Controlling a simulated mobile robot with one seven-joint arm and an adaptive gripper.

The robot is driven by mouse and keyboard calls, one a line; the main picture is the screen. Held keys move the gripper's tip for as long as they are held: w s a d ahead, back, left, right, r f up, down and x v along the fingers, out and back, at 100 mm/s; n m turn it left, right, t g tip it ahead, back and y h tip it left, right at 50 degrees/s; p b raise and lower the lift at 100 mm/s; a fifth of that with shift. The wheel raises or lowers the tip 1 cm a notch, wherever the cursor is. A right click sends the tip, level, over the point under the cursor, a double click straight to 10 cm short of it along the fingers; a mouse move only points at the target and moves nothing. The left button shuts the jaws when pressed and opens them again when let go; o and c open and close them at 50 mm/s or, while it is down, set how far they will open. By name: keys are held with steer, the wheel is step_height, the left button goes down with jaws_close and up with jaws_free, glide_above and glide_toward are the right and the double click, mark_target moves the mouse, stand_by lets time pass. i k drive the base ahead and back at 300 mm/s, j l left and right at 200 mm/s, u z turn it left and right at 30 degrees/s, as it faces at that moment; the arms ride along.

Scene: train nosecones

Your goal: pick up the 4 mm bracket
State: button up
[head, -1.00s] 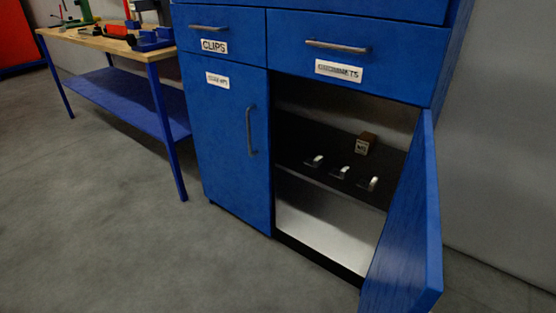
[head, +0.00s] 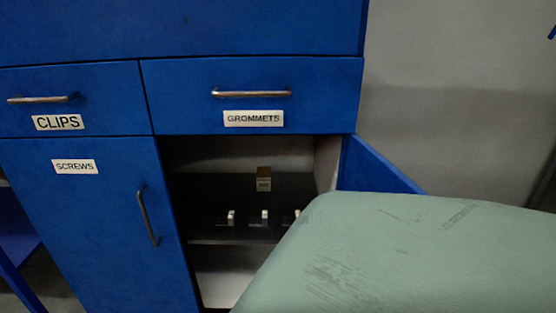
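Several small light metal brackets stand in a row on the dark shelf inside the open cabinet: a left one (head: 231,217), a middle one (head: 265,216) and a right one (head: 297,213). I cannot read any size on them, so I cannot tell which is the 4 mm bracket. A small brown block with a pale label (head: 264,180) stands behind the row; its text is too small to read. My gripper is not in view.
The cabinet's blue door (head: 375,168) stands open to the right. The shut screws door (head: 98,225) is on the left. The clips drawer (head: 75,112) and grommets drawer (head: 250,110) above are shut.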

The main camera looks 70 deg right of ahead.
mark_target(228, 221)
steer(key=i+l+z, duration=0.1)
steer(key=z, duration=0.35)
steer(key=i+z, duration=0.35)
steer(key=z, duration=0.15)
steer(key=i+j+z, duration=0.1)
steer(key=z, duration=0.35)
steer(key=i+z, duration=0.6)
steer(key=z, duration=0.15)
